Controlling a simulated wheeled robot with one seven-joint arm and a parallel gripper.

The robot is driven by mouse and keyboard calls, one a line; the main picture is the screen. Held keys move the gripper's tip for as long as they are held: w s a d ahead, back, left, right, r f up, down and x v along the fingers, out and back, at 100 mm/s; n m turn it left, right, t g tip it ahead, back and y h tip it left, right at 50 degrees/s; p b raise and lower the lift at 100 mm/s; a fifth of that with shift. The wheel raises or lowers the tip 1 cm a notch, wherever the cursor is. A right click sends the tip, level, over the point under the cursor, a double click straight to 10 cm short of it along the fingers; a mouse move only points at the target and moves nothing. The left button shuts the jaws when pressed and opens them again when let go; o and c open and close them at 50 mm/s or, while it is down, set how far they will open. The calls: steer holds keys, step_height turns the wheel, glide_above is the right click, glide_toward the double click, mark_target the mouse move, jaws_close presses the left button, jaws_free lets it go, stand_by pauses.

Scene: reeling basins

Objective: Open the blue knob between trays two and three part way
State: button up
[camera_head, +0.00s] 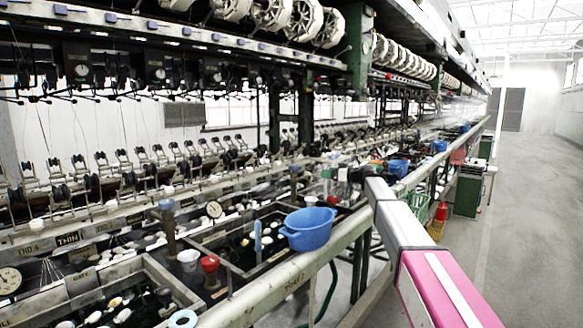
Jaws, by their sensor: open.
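A blue knob (167,205) tops a brown upright post at the left centre, near the gap between two dark basin trays. One tray (148,268) is at the lower left and another (262,268) is right of it. A red knob (209,263) stands between these trays, nearer the front rail. I cannot tell the tray numbers or how far any knob is turned. My pink and white arm reaches in from the lower right, well right of the knobs.
A blue bowl (308,229) sits by the front rail (330,246), between the knobs and my arm. Reeling machinery hangs above the trays. The aisle floor (535,220) at right is clear.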

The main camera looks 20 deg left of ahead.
mark_target(294, 165)
steer(key=shift+s+a+r+n+g+y, duration=0.25)
steer(key=shift+a+r+n, duration=0.2)
steer(key=shift+a, duration=2.25)
steer(key=shift+s+a+r+n+g+y, duration=0.15)
steer(key=shift+s+a+r+n+g, duration=0.2)
steer(key=shift+a, duration=2.4)
steer(key=shift+s+a+r+n+g+y, duration=0.25)
steer(key=shift+a+r+n, duration=0.2)
steer(key=shift+a, duration=2.25)
steer(key=c, duration=0.9)
